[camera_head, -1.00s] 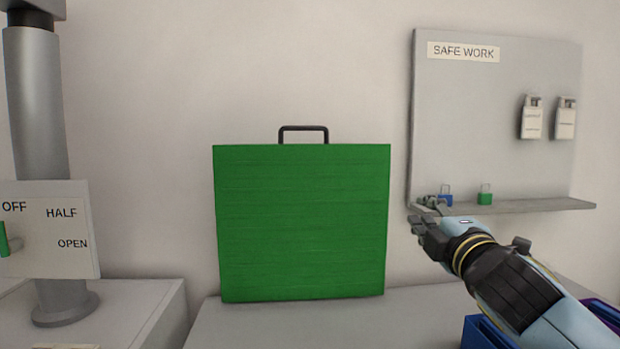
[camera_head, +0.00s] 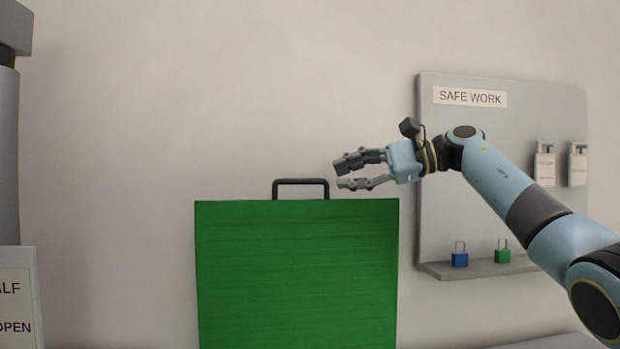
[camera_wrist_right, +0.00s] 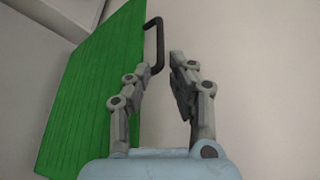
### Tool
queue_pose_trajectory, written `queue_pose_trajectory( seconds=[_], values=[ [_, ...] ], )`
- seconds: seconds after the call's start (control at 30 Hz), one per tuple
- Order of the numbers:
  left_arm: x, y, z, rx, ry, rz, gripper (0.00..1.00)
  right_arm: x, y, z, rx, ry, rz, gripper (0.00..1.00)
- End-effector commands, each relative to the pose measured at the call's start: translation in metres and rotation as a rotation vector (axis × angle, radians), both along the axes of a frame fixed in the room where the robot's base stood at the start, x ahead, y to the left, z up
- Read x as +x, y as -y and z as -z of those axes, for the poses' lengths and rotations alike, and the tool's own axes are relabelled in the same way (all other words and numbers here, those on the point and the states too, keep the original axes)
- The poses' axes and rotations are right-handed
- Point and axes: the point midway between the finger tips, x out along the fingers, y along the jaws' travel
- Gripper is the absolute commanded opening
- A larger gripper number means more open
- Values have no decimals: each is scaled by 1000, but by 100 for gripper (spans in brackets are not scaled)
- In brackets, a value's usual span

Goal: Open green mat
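The green mat (camera_head: 297,275) stands upright as a flat square panel in the head view, with a dark handle (camera_head: 301,182) on its top edge. My right gripper (camera_head: 337,173) is just right of the handle and a little above the mat's top edge, fingers pointing left. Its fingers are apart with nothing between them. In the right wrist view the mat (camera_wrist_right: 90,85) is at the left, the handle (camera_wrist_right: 158,45) is ahead near the fingertips, and the gripper (camera_wrist_right: 160,68) is open. It appears apart from the handle. My left gripper is not in view.
A grey board (camera_head: 440,150) labelled SAFE WORK is on the wall at right, its shelf (camera_head: 480,268) holding a blue padlock (camera_head: 460,258) and a green padlock (camera_head: 502,254). Two white tags hang on it. A white labelled panel (camera_head: 18,300) is at far left. The wall above the mat is clear.

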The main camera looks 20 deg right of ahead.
Motion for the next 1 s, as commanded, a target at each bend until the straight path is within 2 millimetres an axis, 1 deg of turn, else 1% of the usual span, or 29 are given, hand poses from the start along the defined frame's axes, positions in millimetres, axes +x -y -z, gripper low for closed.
queue_pose_trajectory(
  seconds=[0.03,0.2,0.3,0.4,0.53,0.77,0.9,0.93,1.0],
  values=[
    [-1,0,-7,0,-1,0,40,5,-11,-2,3,0,-3,21],
    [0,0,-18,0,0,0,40,22,-39,5,5,-1,-2,21],
    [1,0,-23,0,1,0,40,29,-51,9,4,0,-1,21],
    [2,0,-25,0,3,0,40,34,-59,12,4,0,-1,21],
    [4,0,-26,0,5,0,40,37,-63,14,2,0,0,21],
    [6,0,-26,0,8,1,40,37,-63,15,2,0,0,21],
    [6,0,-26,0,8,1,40,37,-63,15,3,-1,1,3],
    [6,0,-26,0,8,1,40,37,-63,15,3,-1,1,0],
    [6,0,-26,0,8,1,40,37,-63,15,3,-1,1,0]
  ],
)
